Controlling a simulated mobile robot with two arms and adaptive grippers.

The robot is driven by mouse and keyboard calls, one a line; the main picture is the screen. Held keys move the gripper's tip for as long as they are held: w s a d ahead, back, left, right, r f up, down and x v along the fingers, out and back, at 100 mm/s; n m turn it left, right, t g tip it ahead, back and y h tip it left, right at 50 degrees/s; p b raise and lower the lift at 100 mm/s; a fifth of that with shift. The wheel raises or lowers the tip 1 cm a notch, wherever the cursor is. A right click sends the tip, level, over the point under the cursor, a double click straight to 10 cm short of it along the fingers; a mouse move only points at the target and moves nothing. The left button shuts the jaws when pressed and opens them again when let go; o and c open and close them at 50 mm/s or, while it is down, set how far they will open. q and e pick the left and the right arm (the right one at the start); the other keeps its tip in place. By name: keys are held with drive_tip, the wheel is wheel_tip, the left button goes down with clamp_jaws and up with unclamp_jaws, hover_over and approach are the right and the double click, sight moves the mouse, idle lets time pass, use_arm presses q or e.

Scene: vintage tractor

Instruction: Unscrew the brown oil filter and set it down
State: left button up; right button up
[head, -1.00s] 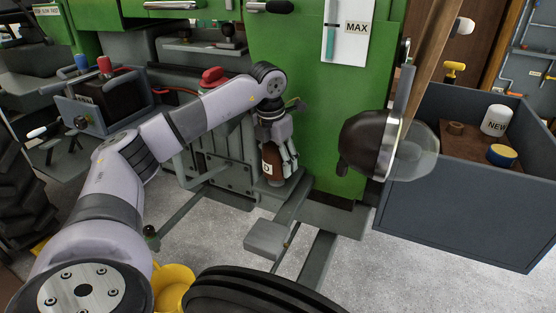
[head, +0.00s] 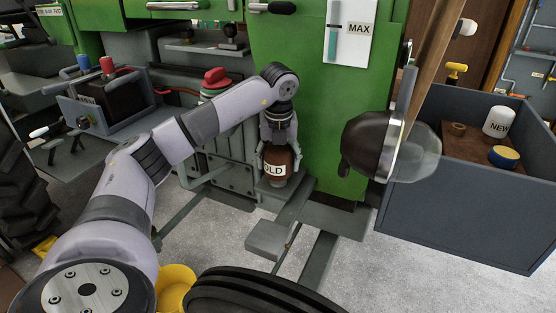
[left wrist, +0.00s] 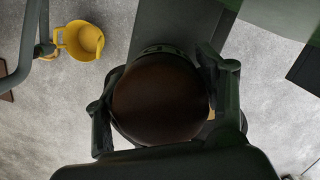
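The brown oil filter (head: 277,155), with a white label reading "OLD" in part, is upright low beside the green tractor body in the head view. My left gripper (head: 278,168) reaches down over it from above, with one finger on each side, and is shut on it. In the left wrist view the filter's dark round end (left wrist: 160,98) fills the middle between the fingers of the left gripper (left wrist: 160,105). I cannot tell whether the filter is still attached or loose. My right gripper is not in view.
A grey step plate (head: 270,238) is just below the filter. A blue-grey crate (head: 455,215) at right has a white "NEW" filter (head: 497,121) and a blue-yellow tin (head: 504,157). A round headlamp (head: 410,155) juts out between. A yellow bucket (head: 176,287) stands on the floor.

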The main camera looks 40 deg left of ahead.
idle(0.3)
use_arm(q)
drive_tip(key=m, duration=0.5)
drive_tip(key=shift+d+t+h, duration=0.1)
drive_tip(key=shift+t+h, duration=0.2)
drive_tip(key=shift+h, duration=0.1)
drive_tip(key=m+h, duration=0.1)
drive_tip(key=m, duration=0.6)
drive_tip(key=shift+w+d, duration=0.1)
drive_tip(key=shift+d, duration=0.05)
drive_tip(key=shift+c, duration=0.5)
drive_tip(key=c, duration=0.5)
drive_tip(key=n+y, duration=0.1)
drive_tip(key=n, duration=0.5)
drive_tip(key=shift+c, duration=0.2)
drive_tip(key=n, duration=0.6)
drive_tip(key=shift+a+y, duration=0.25)
drive_tip(key=shift+y, duration=0.15)
drive_tip(key=o, duration=0.6)
drive_tip(key=shift+o, duration=0.2)
